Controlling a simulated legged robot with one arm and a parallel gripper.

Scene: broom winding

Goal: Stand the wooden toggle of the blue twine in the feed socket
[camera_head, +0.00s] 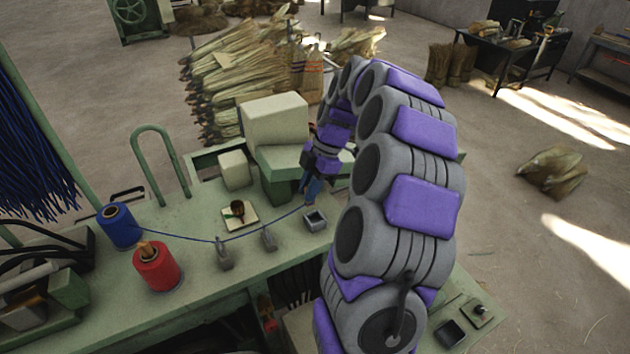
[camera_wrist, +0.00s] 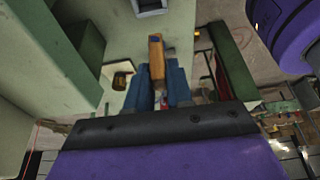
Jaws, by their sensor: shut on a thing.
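The grey square feed socket (camera_head: 314,220) stands on the bench just below and right of the fingers in the head view. It also shows at the top edge of the wrist view (camera_wrist: 149,6), apart from the toggle. The toggle is barely visible in the head view.
A red spool (camera_head: 156,267) with a wooden peg stands in front of the blue one. A cream plate (camera_head: 248,220) with a dark brown piece lies left of the socket. Pale machine blocks (camera_head: 273,122) rise behind my gripper. Bench surface between guides and plate is clear.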

